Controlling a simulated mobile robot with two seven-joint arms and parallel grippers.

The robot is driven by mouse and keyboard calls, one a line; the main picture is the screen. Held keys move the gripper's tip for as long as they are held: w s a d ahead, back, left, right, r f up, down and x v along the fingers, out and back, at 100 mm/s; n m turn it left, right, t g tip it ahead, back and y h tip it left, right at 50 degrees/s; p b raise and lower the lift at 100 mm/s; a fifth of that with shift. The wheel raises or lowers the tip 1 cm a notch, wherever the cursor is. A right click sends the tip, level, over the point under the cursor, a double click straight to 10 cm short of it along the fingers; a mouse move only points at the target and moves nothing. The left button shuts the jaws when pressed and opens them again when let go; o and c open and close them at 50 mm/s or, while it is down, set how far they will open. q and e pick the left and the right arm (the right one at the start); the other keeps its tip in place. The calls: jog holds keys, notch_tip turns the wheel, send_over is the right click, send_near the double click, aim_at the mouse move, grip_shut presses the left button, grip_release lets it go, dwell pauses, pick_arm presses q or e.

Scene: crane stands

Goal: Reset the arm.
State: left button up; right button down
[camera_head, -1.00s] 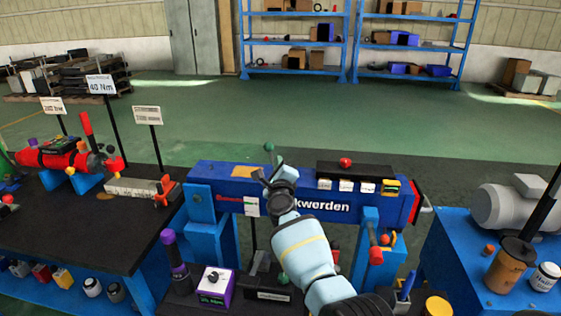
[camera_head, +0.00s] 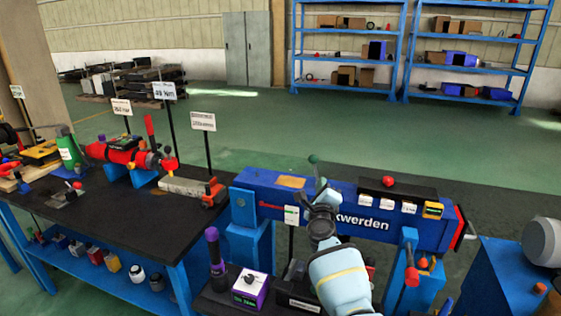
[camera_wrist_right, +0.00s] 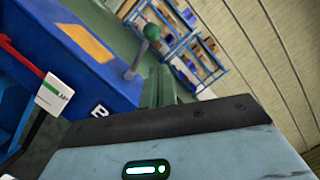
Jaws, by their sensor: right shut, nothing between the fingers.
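My right arm comes up from the bottom of the head view, and its gripper (camera_head: 321,192) is in front of the blue crane beam (camera_head: 262,192) with red and white lettering. The gripper is shut and empty. A lever with a green ball knob (camera_head: 313,158) stands just beyond the fingertips. In the right wrist view the green knob (camera_wrist_right: 152,32) shows above the shut fingers (camera_wrist_right: 160,86), with the blue beam (camera_wrist_right: 75,60) at the left. I cannot tell whether the fingers touch the lever. My left gripper is out of view.
A black-topped bench (camera_head: 120,215) with red tools and signs stands at the left. A purple-sided box (camera_head: 250,288) and a purple-topped handle (camera_head: 213,250) are below the beam. A grey motor (camera_head: 545,240) is at the right edge. Open green floor lies behind, before blue shelves (camera_head: 350,45).

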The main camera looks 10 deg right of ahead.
jog(key=s+a+f+n+g+y+p, duration=0.1)
jog(key=s+a+f+n+g+y, duration=0.15)
jog(key=s+f+n, duration=0.85)
jog(key=s+a+f+n+g+y, duration=0.1)
jog(key=s+f+n+y, duration=0.45)
jog(key=s+f, duration=0.85)
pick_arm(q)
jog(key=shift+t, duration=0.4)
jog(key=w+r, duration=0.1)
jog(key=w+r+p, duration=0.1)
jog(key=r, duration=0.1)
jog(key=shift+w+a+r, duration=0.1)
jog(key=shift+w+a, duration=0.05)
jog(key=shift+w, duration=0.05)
pick_arm(e)
jog(key=s+a+f+n+g, duration=0.1)
jog(key=s+n, duration=0.3)
jog(key=s, duration=0.7)
jog(key=s+a+f+n+g, duration=0.2)
jog(key=s+n, duration=0.3)
jog(key=s, duration=0.6)
jog(key=s+a+f+n+g, duration=0.1)
jog(key=s+f+n+g, duration=0.1)
jog(key=s, duration=0.9)
jog(key=shift+s+a+f+n+g, duration=0.3)
jog(key=shift+n+g, duration=0.25)
jog(key=shift+n, duration=0.7)
